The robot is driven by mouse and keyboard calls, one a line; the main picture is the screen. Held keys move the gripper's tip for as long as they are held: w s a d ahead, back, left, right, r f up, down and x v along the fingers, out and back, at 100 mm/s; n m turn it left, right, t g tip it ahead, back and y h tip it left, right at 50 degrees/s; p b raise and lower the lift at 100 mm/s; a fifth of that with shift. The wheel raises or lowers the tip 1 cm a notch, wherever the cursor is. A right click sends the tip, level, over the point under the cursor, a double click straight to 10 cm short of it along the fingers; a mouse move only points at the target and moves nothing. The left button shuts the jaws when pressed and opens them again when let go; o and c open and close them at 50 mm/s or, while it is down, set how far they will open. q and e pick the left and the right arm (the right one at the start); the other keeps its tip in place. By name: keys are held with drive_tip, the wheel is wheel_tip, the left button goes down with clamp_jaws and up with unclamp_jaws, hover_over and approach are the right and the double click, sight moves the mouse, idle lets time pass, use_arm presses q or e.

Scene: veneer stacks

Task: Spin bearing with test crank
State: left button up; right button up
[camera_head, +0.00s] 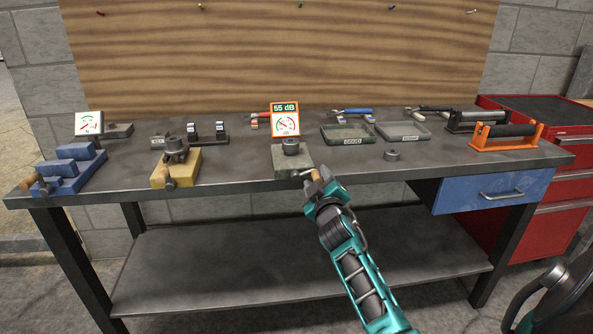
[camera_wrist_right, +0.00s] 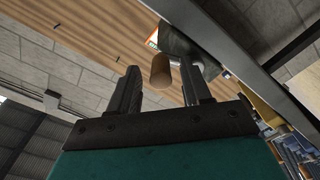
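The test stand is a grey-green block (camera_head: 293,172) at the table's front middle. A dark ring-shaped bearing (camera_head: 291,147) sits on top of it, and a display behind it reads 55 dB (camera_head: 285,108). The test crank's wooden handle (camera_head: 326,174) sticks out at the stand's front right. My right gripper (camera_head: 319,187) is at this handle. In the right wrist view the gripper (camera_wrist_right: 159,84) is open, with the handle (camera_wrist_right: 160,70) between its fingers near the tips and gaps on both sides. My left gripper is in neither view.
Two trays (camera_head: 347,134) (camera_head: 403,131) stand right of the stand, with a loose ring (camera_head: 392,155) in front. A yellow fixture (camera_head: 176,165) and a blue one (camera_head: 69,170) stand left. The table's front right is clear.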

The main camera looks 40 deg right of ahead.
use_arm(q)
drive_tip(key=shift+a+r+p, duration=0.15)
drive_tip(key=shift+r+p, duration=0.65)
drive_tip(key=shift+p, duration=0.2)
use_arm(e)
drive_tip(key=v, duration=0.7)
use_arm(q)
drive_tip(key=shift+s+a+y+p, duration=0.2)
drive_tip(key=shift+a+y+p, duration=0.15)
drive_tip(key=shift+p, duration=0.1)
use_arm(e)
drive_tip(key=s+a+f+g+y, duration=0.2)
drive_tip(key=s+a+f+y, duration=0.3)
drive_tip(key=s+a+f, duration=0.4)
drive_tip(key=s+a+f+g+y, duration=0.3)
drive_tip(key=s+a+f+y, duration=0.3)
drive_tip(key=a, duration=0.9)
drive_tip(key=s+f, duration=0.3)
drive_tip(key=shift+s+a+f+m, duration=0.2)
drive_tip(key=shift+s+a+m, duration=0.1)
drive_tip(key=shift+s+m, duration=0.1)
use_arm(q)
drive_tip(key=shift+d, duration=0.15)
use_arm(e)
drive_tip(key=shift+d, duration=0.1)
